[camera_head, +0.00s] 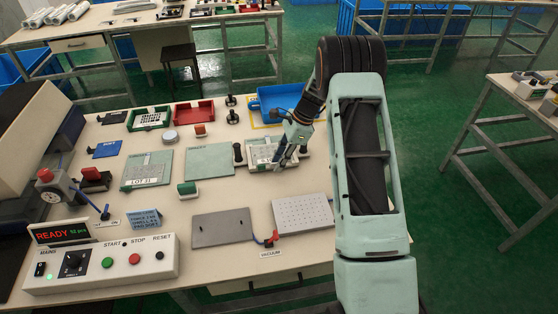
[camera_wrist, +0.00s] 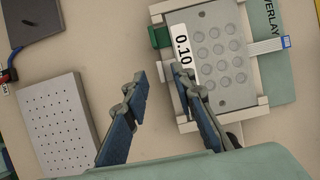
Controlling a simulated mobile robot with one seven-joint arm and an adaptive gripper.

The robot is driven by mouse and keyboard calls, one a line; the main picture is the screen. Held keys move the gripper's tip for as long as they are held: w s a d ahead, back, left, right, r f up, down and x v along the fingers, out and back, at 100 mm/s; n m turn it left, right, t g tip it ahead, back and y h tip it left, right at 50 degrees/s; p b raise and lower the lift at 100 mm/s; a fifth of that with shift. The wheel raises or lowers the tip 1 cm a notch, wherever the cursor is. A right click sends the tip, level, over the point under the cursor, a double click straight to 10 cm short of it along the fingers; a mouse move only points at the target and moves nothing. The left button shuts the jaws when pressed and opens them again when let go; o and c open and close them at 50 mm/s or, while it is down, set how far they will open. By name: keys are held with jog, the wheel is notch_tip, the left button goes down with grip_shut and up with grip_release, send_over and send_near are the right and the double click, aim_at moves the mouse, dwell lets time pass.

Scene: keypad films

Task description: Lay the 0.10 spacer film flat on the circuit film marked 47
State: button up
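The 0.10 spacer film (camera_wrist: 222,85) is a grey sheet with rows of round spots and a white label strip reading 0.10. It lies within a pale frame (camera_wrist: 252,113), seen in the head view as a pale fixture (camera_head: 258,166). A white tail with a blue end (camera_wrist: 286,42) sticks out at the frame's right side, and I cannot tell which film it belongs to. No mark 47 is legible. My gripper (camera_wrist: 161,82) is open, its right finger overlapping the label edge in view and its left finger over bare table. It shows in the head view (camera_head: 289,150) above the fixture.
A green OVERLAY sheet (camera_wrist: 278,75) lies beside the frame. A perforated plate (camera_wrist: 62,128) and a grey plate (camera_head: 223,228) lie in front. A blue tray (camera_head: 270,112) and red tray (camera_head: 193,113) stand behind. A control box (camera_head: 100,262) stands front left.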

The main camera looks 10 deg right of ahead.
jog(key=v, duration=1.2)
